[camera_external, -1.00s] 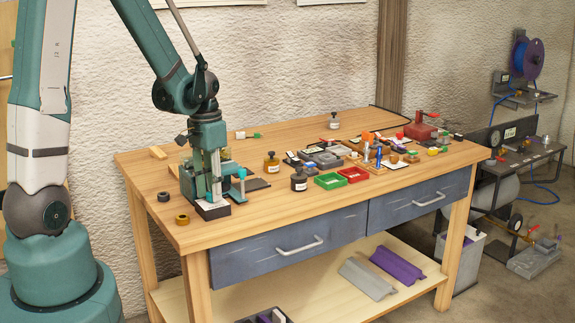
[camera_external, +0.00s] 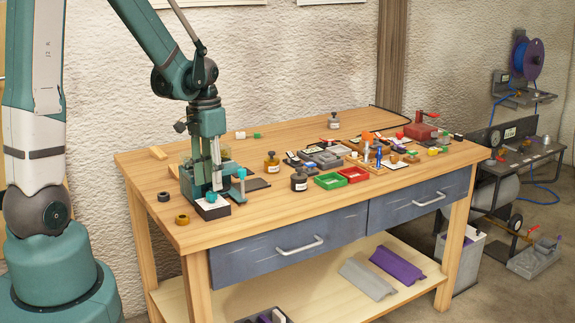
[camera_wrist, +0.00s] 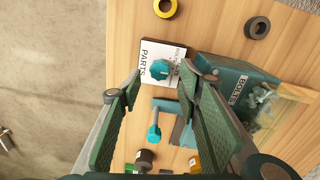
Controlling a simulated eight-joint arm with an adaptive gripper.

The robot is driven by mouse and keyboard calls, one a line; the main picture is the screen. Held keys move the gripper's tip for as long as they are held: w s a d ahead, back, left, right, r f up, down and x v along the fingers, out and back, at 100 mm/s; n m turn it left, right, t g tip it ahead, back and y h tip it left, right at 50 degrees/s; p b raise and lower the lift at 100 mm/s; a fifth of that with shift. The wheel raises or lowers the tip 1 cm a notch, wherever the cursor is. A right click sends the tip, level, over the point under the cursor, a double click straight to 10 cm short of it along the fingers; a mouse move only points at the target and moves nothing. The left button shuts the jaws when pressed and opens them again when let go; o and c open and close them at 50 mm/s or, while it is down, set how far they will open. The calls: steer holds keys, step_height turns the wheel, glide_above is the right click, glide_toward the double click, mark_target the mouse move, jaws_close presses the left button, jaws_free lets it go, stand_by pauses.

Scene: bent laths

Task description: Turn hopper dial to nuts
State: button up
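The hopper dial is a small teal knob (camera_wrist: 160,70) on a white card marked PARTS (camera_wrist: 150,52), on a dark block (camera_external: 212,211) at the bench's front left. Other lettering on the card is too small to read, and I cannot tell where the dial points. A teal hopper marked BOLTS (camera_wrist: 226,86) stands beside it, with grey bolts in its clear bin (camera_wrist: 262,108). My gripper (camera_wrist: 159,76) is open and points down over the dial. Its fingers lie on either side of the knob in the wrist view, apart from it. In the external view my gripper (camera_external: 212,181) is above the card.
A second teal knob on a stem (camera_wrist: 154,133) stands close by the dial. A yellow ring (camera_external: 182,219) and a dark ring (camera_external: 164,196) lie to the left. Bottles, red and green trays (camera_external: 330,181) and small parts fill the bench to the right.

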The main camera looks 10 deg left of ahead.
mark_target(211, 192)
step_height(211, 192, up, 8)
steer(key=shift+r, duration=0.25)
stand_by(0.4)
steer(key=shift+a, duration=0.1)
steer(key=shift+a+r, duration=0.1)
stand_by(0.4)
steer(key=s+a+r+n+t, duration=0.3)
steer(key=s+a+r, duration=0.2)
steer(key=a, duration=0.2)
steer(key=s+a+r+n+t, duration=0.4)
steer(key=s+a+r, duration=0.1)
steer(key=a, duration=0.3)
steer(key=shift+s+a+b, duration=0.2)
steer(key=shift+s+b, duration=0.15)
steer(key=shift+s, duration=0.3)
stand_by(0.3)
